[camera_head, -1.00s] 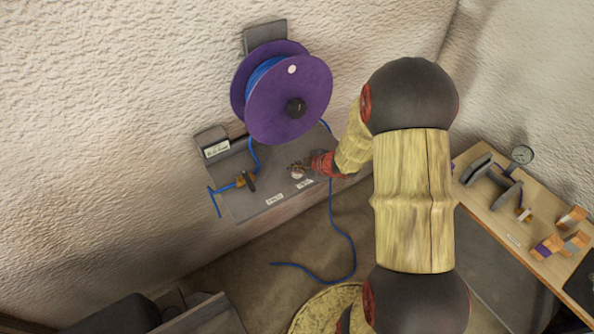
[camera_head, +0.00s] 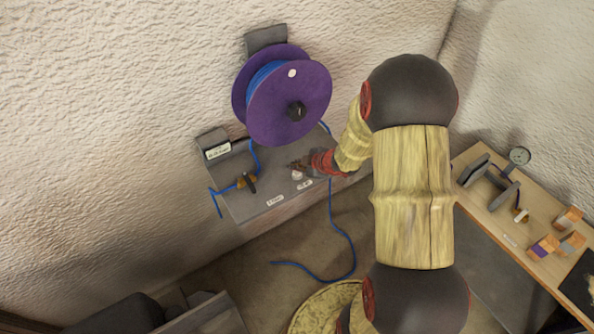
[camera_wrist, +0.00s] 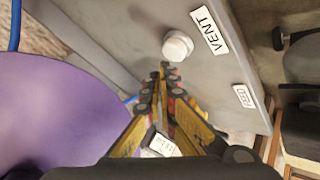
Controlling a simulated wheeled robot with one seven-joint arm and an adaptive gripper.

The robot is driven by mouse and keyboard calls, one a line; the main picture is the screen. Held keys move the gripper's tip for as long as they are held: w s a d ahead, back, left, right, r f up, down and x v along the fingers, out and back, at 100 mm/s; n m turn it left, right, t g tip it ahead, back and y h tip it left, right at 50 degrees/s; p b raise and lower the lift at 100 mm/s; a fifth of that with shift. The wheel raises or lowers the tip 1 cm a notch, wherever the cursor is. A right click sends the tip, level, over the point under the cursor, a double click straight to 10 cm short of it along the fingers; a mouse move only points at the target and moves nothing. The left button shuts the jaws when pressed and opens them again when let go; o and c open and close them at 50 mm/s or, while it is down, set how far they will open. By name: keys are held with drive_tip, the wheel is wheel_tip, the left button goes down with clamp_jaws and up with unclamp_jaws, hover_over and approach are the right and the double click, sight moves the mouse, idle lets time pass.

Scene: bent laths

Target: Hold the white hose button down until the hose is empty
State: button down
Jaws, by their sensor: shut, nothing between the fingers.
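The white button (camera_wrist: 177,46) is a round knob on a grey bench top, beside a label reading VENT (camera_wrist: 209,31). It also shows small in the head view (camera_head: 297,175). My gripper (camera_wrist: 167,70) is shut and empty, its fingertips close beside the button in the wrist view. I cannot tell whether they touch it. In the head view my gripper (camera_head: 294,165) is low over the bench top (camera_head: 245,205), just behind the button. The blue hose (camera_head: 342,235) hangs off the bench and curls on the floor. A purple reel (camera_head: 310,90) carries blue hose.
A small display box (camera_head: 217,151) stands at the bench's back left. A valve with a dark handle (camera_head: 249,182) sits on the hose at left. A FEED label (camera_wrist: 243,96) is near VENT. A wooden table (camera_head: 535,235) with a gauge (camera_head: 519,156) is at right.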

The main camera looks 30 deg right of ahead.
sight(296, 174)
wheel_tip(296, 174, up, 5)
drive_tip(key=p, duration=0.5)
idle(0.7)
